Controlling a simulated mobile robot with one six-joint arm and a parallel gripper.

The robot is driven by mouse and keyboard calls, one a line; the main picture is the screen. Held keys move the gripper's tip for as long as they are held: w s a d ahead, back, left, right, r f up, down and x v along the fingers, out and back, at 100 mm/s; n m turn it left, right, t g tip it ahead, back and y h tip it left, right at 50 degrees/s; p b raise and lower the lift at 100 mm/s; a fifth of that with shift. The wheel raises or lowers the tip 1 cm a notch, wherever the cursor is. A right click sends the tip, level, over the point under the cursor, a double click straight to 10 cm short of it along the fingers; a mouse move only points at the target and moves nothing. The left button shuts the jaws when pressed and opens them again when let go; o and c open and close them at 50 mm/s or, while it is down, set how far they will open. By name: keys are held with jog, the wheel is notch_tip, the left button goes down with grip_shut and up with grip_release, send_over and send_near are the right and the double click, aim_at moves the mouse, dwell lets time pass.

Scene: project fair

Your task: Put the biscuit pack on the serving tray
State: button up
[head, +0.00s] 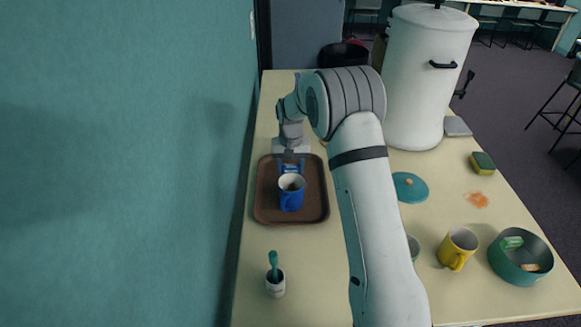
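The brown serving tray (264,204) lies on the table near the wall. A blue mug (291,199) stands upright on it. My gripper (291,167) points down over the back part of the tray, just behind the mug. A small blue pack with a pale marking, apparently the biscuit pack (291,168), shows between its fingertips. The mug hides the pack's lower part. I cannot tell whether the fingers press on the pack or whether it touches the tray.
A white urn (424,85) stands at the back right. A teal lid (409,187), yellow mug (457,249), sponge (482,163) and teal bowl (520,275) with small items are on the right. A small pot (275,284) holding a teal utensil stands in front of the tray.

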aim_at(291, 165)
jog(key=o, duration=0.9)
jog(key=shift+f, duration=0.1)
jog(key=shift+o, duration=0.2)
notch_tip(291, 165, up, 12)
jog(key=b, duration=0.2)
jog(key=s+d+r, duration=0.4)
jog(key=s+r, duration=0.2)
jog(key=s+d+t, duration=0.1)
jog(key=s+d, duration=0.2)
jog(key=s, duration=0.7)
jog(key=s+d+t, duration=0.1)
jog(key=s+d, duration=0.2)
jog(key=s, duration=0.7)
jog(key=s+d+r+t, duration=0.1)
jog(key=s+d, duration=0.3)
jog(key=s, duration=0.6)
jog(key=shift+s, duration=0.2)
jog(key=shift+r, duration=0.1)
